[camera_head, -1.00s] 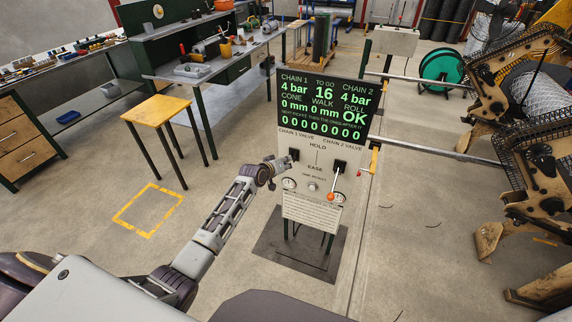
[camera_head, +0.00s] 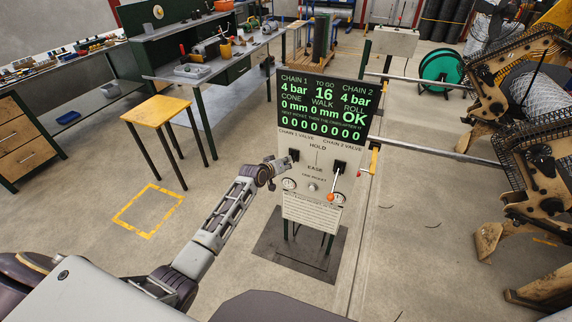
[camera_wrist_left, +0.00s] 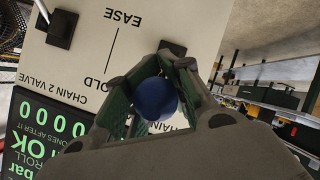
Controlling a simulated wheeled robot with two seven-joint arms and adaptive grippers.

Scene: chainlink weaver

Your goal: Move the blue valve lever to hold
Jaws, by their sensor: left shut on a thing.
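The blue valve lever's round knob (camera_wrist_left: 155,98) sits between the green-padded fingers of my left gripper (camera_wrist_left: 150,100) in the left wrist view, and the gripper is shut on it. In the head view my left gripper (camera_head: 274,168) is at the left side of the control panel (camera_head: 308,215), by the dark chain 1 valve slot (camera_head: 293,155). The blue knob is hidden there. HOLD is printed above EASE on the panel. The lever's exact angle cannot be told. My right gripper is not in view.
An orange-knobbed lever (camera_head: 331,197) points down from the chain 2 slot. The display (camera_head: 325,107) shows 4 bar for both chains. A yellow-topped stool (camera_head: 156,110) and workbench stand to the left, brown machinery (camera_head: 525,160) to the right.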

